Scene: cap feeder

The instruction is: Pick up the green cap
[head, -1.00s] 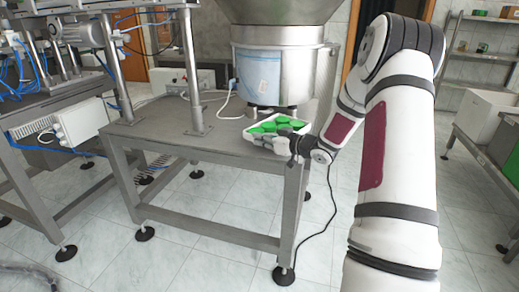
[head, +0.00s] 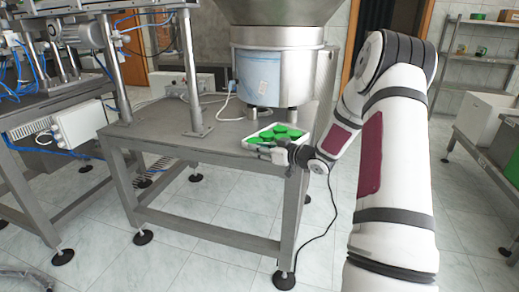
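Several green caps (head: 280,132) lie in a white tray (head: 303,134) near the front right corner of the grey metal table (head: 215,141). My gripper (head: 262,151) is at the near edge of the tray, with its fingers pointing left. It appears in front of the caps from this view. The fingers are small in the picture, and I cannot tell whether they are open or shut, or whether they touch a cap. I see no cap clearly held. Part of the tray's near side is hidden behind the gripper.
A large steel feeder bowl (head: 275,70) stands on the table behind the tray. A metal post (head: 193,80) rises from the table to the left. A white box (head: 70,125) hangs on the machine further left.

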